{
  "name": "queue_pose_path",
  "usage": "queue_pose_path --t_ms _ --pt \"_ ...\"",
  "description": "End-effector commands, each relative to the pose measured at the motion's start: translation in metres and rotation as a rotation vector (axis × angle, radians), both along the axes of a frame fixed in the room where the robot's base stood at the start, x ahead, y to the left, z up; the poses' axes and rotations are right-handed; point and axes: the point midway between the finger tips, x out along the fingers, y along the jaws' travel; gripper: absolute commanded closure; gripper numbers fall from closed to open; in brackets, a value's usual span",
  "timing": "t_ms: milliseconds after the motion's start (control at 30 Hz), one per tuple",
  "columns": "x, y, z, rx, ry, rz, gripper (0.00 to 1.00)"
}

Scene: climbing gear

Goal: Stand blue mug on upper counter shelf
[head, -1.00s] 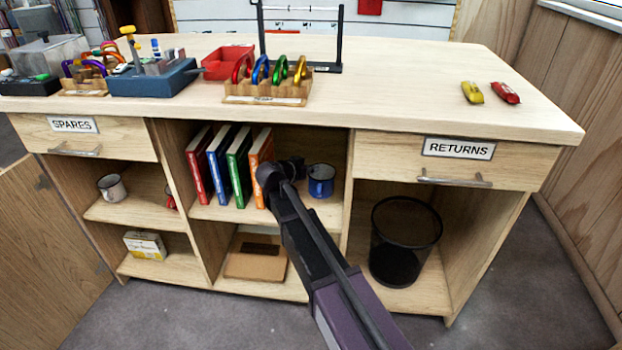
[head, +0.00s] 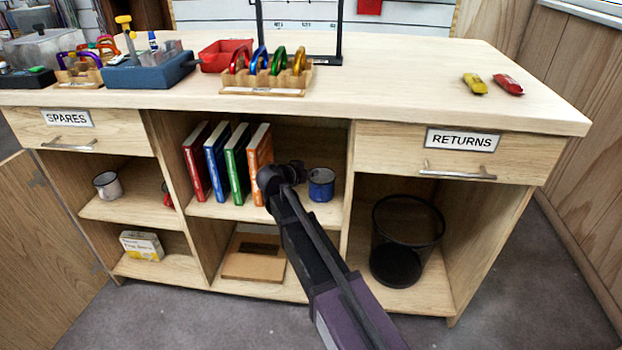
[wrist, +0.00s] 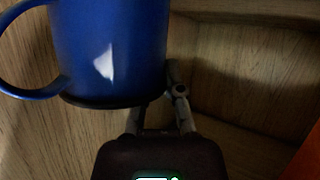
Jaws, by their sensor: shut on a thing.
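The blue mug (head: 321,186) is upright inside the middle upper compartment of the counter, right of the books. Its base is at or just above the shelf board (head: 318,213); I cannot tell whether they touch. My gripper (head: 297,172) reaches in from the front, beside the mug's left side, its fingers partly hidden by my arm. In the wrist view the mug (wrist: 115,50) fills the upper left, with its handle to the left. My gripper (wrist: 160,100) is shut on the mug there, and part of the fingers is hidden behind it.
Several books, the nearest an orange one (head: 260,163), stand close left of my gripper. The compartment's right wall is close to the mug. A brown board (head: 252,262) lies below. A mesh bin (head: 407,240) stands in the right bay.

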Motion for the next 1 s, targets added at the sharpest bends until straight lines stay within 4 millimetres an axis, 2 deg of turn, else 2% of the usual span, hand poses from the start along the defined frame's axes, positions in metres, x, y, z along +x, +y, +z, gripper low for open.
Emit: queue_pose_path --t_ms 567,600,667,700,1000 --pt "-0.0003 0.0006 -0.0071 -0.001 0.0 0.001 1.0" --pt "-0.0004 0.0007 -0.0058 0.0 0.0 0.001 0.77" --pt "-0.0003 0.0006 -0.0056 0.0 0.0 0.001 0.59" --pt "-0.0003 0.0006 -0.0056 0.0 0.0 0.001 0.54" --pt "-0.0003 0.0006 -0.0056 0.0 0.0 0.001 0.54"
